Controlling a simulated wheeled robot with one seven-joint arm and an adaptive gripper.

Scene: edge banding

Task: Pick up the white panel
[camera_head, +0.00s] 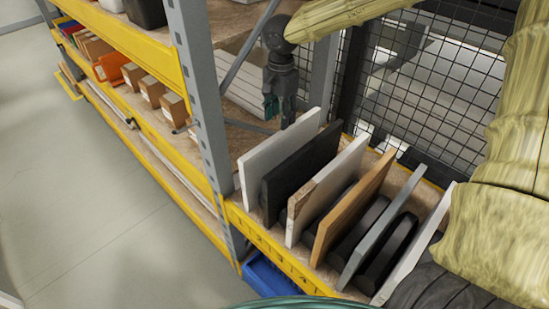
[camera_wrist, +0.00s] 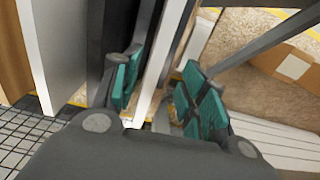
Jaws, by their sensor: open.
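Several flat panels stand upright in a slotted rack. The leftmost is a white panel (camera_head: 275,160), with a black panel (camera_head: 302,165) beside it, then another white panel (camera_head: 322,192) with a brown patch at its near edge. A further white panel (camera_head: 415,255) stands at the far right. My gripper (camera_head: 279,108) hangs pointing down at the far end of the leftmost white panel. In the wrist view, my gripper (camera_wrist: 163,98) is open, its teal pads on either side of a narrow white panel edge (camera_wrist: 170,55). Contact cannot be told.
A brown panel (camera_head: 350,205) and a grey panel (camera_head: 382,235) stand in the same rack. A grey upright post (camera_head: 200,100) and yellow-edged shelves with boxes (camera_head: 172,106) are to the left. A wire mesh (camera_head: 440,90) stands behind. A blue bin (camera_head: 268,275) sits below.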

